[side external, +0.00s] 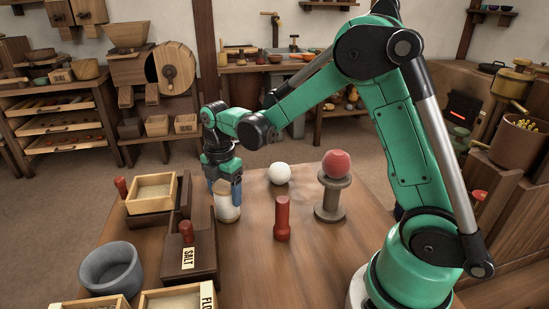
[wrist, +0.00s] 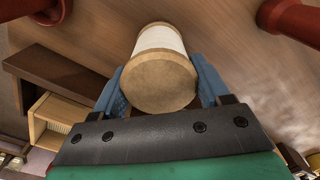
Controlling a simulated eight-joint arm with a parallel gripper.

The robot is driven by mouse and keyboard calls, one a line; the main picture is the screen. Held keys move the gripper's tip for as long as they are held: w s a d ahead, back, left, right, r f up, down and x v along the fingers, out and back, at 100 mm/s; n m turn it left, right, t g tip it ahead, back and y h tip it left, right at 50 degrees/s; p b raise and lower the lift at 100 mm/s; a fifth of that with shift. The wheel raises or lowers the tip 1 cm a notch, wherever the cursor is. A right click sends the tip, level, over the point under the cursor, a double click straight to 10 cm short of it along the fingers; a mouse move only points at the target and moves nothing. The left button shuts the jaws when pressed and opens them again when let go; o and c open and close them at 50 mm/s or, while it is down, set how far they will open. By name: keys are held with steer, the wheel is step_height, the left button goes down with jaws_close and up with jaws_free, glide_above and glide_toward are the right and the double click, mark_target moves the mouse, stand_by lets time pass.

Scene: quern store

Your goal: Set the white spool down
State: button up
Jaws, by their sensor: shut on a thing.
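The white spool (side external: 228,207) has a white wound middle and tan wooden ends. My gripper (side external: 225,188) is shut on it, with one blue finger on each side, above the left part of the wooden table (side external: 255,250). The spool looks upright, with its base at or very close to the tabletop; I cannot tell whether it touches. In the wrist view the spool (wrist: 161,75) sits between the blue fingers of my gripper (wrist: 162,88), its round tan end facing the camera.
A dark salt box (side external: 200,265) with a red knob and a grain-filled crate (side external: 150,206) stand left of the spool. A grey bowl (side external: 108,270) is nearer. A white ball (side external: 279,174), red peg (side external: 282,220) and red ball (side external: 336,163) on a wooden stand (side external: 330,199) are right.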

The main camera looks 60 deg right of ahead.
steer(key=o, duration=1.3)
steer(key=shift+f, duration=0.1)
step_height(320, 180, up, 12)
steer(key=shift+s+a+f+m+t, duration=0.55)
steer(key=shift+s+m+t, duration=0.9)
steer(key=shift+m, duration=1.55)
steer(key=shift+s+a+f+m+t, duration=0.35)
steer(key=shift+s+a+m+t, duration=0.45)
steer(key=shift+s+m, duration=1.65)
steer(key=shift+s+a+f+m+t, duration=0.45)
steer(key=shift+s+m+t, duration=0.8)
steer(key=shift+m, duration=2.3)
steer(key=shift+w, duration=0.15)
